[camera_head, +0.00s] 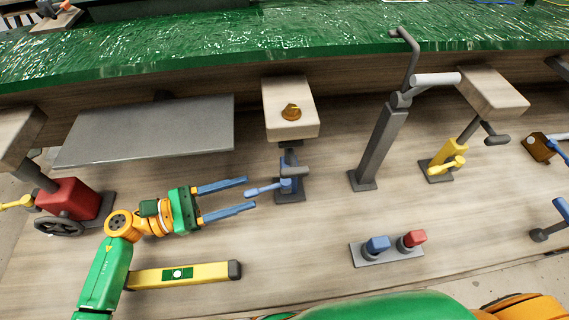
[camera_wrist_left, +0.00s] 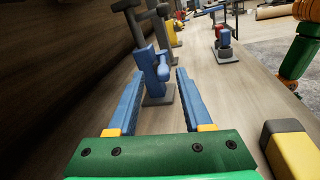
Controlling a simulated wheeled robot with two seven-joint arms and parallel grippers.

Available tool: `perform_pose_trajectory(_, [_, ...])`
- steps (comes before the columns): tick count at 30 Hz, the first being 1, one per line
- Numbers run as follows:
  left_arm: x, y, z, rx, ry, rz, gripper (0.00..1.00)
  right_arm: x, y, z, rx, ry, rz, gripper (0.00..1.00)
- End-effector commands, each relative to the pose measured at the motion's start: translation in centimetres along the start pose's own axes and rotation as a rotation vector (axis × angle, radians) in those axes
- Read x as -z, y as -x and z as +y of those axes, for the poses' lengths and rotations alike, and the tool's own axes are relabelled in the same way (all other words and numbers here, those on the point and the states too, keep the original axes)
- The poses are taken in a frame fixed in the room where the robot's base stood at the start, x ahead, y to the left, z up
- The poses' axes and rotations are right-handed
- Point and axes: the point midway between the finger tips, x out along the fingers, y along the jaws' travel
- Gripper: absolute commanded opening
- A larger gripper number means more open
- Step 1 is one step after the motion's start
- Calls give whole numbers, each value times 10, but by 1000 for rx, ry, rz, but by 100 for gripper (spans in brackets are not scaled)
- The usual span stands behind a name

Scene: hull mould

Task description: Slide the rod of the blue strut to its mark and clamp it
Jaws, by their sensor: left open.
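The blue strut (camera_head: 289,184) stands upright on a dark base plate below a wooden pad (camera_head: 292,128). Its grey rod (camera_head: 291,160) rises from the blue body, and a blue clamp lever (camera_head: 262,188) sticks out to the left. My left gripper (camera_head: 250,193) is open and empty, its two long blue fingers pointing at the strut, with the lever's end close to the fingertips. In the left wrist view the strut (camera_wrist_left: 153,84) stands between the fingers (camera_wrist_left: 157,74), ahead of the palm. I cannot make out the rod's mark. My right gripper is not in view.
A yellow level (camera_head: 190,275) lies below my left gripper. A red jack (camera_head: 70,200) stands left, a grey post (camera_head: 380,145) and a yellow strut (camera_head: 440,165) right. The green hull (camera_head: 270,35) spans the back.

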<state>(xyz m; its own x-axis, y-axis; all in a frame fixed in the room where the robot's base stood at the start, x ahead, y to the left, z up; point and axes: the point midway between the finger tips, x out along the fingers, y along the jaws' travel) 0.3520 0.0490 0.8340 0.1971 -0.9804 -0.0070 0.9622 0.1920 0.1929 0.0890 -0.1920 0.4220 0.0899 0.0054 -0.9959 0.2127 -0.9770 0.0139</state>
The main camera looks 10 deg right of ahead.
Motion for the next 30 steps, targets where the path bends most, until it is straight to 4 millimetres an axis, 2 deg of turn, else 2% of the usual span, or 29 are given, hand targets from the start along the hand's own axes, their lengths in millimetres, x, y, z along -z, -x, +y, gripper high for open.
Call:
perform_pose_trajectory(3, [-7,-24,1,1,2,-6,50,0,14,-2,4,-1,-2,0])
perform_pose_trajectory(9, [-4,-58,0,0,2,-4,50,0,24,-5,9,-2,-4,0])
perform_pose_trajectory(18, [-1,-64,0,0,1,0,50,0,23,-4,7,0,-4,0])
perform_pose_trajectory(21, [-1,-64,0,0,1,0,23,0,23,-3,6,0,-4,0])
perform_pose_trajectory(24, [-1,-64,0,0,1,0,0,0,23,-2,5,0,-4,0])
perform_pose_trajectory(30, [-1,-64,0,0,1,0,0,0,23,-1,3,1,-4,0])
